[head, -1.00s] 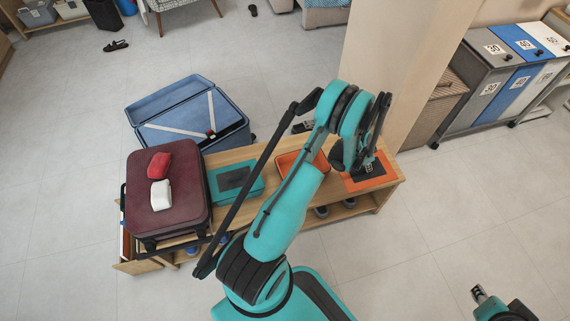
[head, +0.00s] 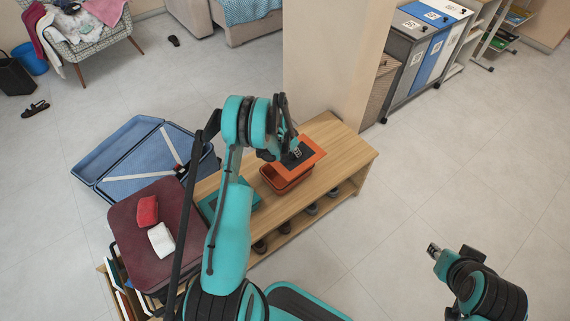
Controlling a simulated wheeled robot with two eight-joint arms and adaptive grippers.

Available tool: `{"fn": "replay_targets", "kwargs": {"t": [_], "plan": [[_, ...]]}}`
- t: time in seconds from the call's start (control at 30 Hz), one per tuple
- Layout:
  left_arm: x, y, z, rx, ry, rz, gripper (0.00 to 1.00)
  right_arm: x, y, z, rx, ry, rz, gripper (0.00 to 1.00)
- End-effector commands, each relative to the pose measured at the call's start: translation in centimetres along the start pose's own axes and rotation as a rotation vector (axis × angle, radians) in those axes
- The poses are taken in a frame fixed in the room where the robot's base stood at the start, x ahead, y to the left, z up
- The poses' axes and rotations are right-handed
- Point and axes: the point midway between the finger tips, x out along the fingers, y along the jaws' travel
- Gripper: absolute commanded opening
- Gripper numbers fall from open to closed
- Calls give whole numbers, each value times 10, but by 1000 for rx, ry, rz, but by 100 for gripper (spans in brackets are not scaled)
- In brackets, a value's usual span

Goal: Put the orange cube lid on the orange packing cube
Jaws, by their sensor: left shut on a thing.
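The orange cube lid (head: 313,157), flat with a dark mesh panel, is held by my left gripper (head: 292,155). It is over the orange packing cube (head: 284,184), tilted and covering part of its far right side. The cube sits on the wooden bench (head: 345,152), and its opening shows partly at the left of the lid. Whether the lid touches the cube's rim I cannot tell. My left gripper's fingers are mostly hidden by its own wrist. My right gripper (head: 433,249) is over the floor at the right, away from the bench; its jaws are too small to read.
A teal packing cube (head: 247,194) lies left of the orange one, partly behind my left arm. A maroon suitcase (head: 150,205) carries a red bundle (head: 147,211) and a white bundle (head: 161,239). An open blue suitcase (head: 120,158) lies behind. The bench's right end is bare.

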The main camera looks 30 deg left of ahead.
Motion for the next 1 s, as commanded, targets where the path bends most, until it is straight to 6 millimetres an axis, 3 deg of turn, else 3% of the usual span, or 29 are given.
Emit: {"fn": "replay_targets", "kwargs": {"t": [0.03,0.2,0.37,0.6,1.0], "plan": [[6,-9,11,-4,1,-1,0,6,0,4,0,0,0,29],[11,-24,30,-1,1,0,0,12,0,8,0,0,0,29],[16,-27,36,0,1,0,0,14,0,10,0,0,0,29],[48,-27,49,1,1,0,0,30,0,21,0,0,0,29],[51,-27,50,1,1,0,0,28,0,20,0,0,0,29]]}}
